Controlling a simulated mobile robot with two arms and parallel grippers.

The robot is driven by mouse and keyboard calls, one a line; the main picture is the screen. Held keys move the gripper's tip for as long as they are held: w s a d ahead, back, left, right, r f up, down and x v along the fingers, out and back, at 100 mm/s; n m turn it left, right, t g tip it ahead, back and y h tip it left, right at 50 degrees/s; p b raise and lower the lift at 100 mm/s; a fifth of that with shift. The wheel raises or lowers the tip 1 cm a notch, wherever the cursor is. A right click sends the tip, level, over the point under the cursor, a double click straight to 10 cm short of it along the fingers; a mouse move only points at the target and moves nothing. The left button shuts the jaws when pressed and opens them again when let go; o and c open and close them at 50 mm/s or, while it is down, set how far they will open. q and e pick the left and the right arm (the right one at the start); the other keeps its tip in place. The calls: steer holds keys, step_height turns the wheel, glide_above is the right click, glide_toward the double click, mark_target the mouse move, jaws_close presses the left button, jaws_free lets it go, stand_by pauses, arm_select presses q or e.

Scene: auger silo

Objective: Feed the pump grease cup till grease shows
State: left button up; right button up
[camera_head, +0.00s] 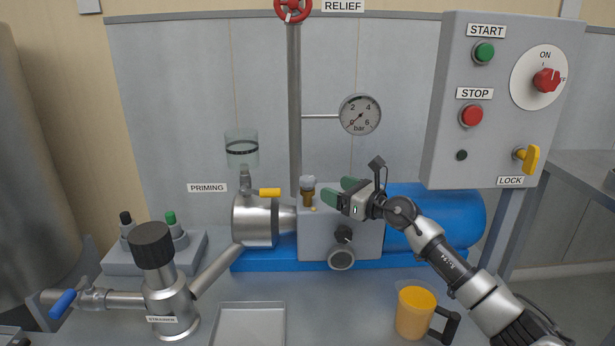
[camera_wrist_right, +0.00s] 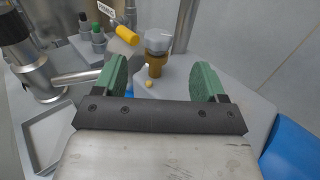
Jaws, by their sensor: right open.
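The pump grease cup, brass with a grey knurled cap (camera_head: 308,184), stands upright on the grey pump housing (camera_head: 316,240). Its brass body (camera_wrist_right: 155,68) and cap show between my fingers in the right wrist view. A small yellow bead (camera_wrist_right: 149,84) sits at the foot of the cup on the housing; it also shows in the head view (camera_head: 313,209). My right gripper (camera_head: 335,192) is open and empty, its green finger pads pointing at the cup from the right. The cup appears just beyond the fingertips, not gripped. My left gripper is out of view.
A glass priming cup (camera_head: 241,150) with a yellow-handled valve (camera_head: 269,192) stands left of the grease cup. A vertical pipe (camera_head: 294,100) rises behind it. A yellow jug (camera_head: 415,311), a tray (camera_head: 249,307) and the strainer (camera_head: 170,300) occupy the bench. The control box (camera_head: 500,100) hangs upper right.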

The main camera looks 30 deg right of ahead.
mark_target(307, 178)
steer(key=x, duration=0.8)
steer(key=shift+w+a+b, duration=0.1)
steer(key=shift+a+b, duration=0.1)
steer(key=shift+b, duration=0.2)
steer(key=shift+x, duration=0.75)
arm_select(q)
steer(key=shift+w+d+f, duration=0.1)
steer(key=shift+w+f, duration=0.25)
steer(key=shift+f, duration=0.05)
arm_select(e)
steer(key=c, duration=0.9)
steer(key=shift+r+p, duration=0.15)
steer(key=shift+p, duration=0.15)
steer(key=m+h+p, duration=0.1)
steer(key=p, duration=0.3)
arm_select(q)
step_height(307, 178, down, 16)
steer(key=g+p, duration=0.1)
steer(key=p, duration=0.1)
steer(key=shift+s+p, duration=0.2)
steer(key=shift+p, duration=0.1)
arm_select(e)
steer(key=shift+m+h, duration=0.4)
steer(key=shift+h, duration=0.3)
